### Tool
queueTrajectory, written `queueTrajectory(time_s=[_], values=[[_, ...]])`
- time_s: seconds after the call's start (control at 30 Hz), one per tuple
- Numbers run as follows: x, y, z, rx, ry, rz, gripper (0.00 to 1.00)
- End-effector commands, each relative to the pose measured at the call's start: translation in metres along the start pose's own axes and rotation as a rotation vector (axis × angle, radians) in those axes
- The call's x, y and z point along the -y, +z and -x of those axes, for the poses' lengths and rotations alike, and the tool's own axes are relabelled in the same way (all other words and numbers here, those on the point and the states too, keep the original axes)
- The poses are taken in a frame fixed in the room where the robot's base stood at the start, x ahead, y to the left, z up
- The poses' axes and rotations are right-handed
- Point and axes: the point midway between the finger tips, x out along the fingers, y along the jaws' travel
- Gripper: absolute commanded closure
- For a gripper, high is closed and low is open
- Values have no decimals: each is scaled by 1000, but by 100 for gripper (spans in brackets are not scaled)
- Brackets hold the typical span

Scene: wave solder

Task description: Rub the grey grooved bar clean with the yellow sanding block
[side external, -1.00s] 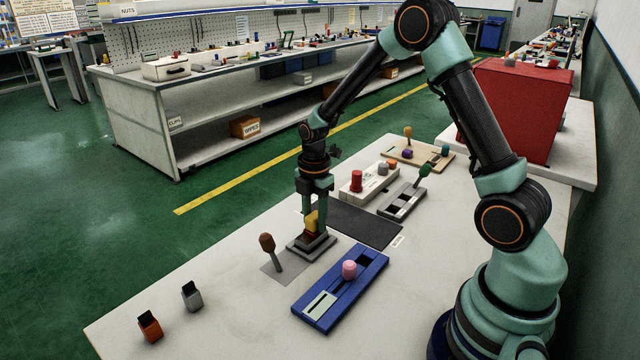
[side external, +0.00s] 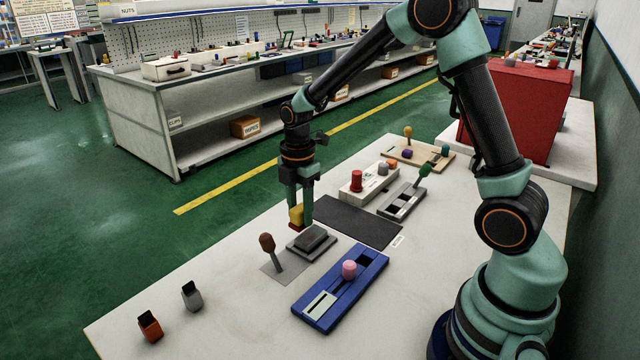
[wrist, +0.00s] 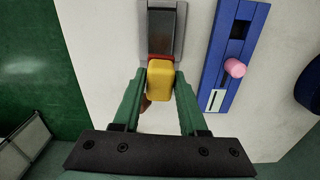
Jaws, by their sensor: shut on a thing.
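My gripper (side external: 300,216) is shut on the yellow sanding block (side external: 296,213), which has a dark red underside. The block also shows between the fingers in the wrist view (wrist: 160,82). The grey bar (side external: 313,236) lies on a flat grey base, just below and right of the block in the side view. Its top looks dark and grooves cannot be made out. In the wrist view the bar (wrist: 162,32) runs away from the block, which overlaps its near end. The block appears raised, apart from the bar.
A brown-knobbed peg (side external: 268,244) stands close left of the bar. A blue tray (side external: 330,304) with a pink knob lies in front. A black mat (side external: 355,224) lies behind. Orange (side external: 150,326) and grey (side external: 191,295) holders stand at front left.

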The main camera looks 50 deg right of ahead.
Motion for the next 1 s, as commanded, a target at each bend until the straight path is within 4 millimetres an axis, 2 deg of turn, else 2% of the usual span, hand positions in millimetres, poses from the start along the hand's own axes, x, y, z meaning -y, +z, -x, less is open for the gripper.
queueTrajectory(time_s=[0.2, 0.37, 1.0], values=[[-1, 0, 21, 0, 3, 0, 100], [0, 0, 31, 0, 2, 0, 100], [-1, -2, 31, 0, 0, 1, 100]])
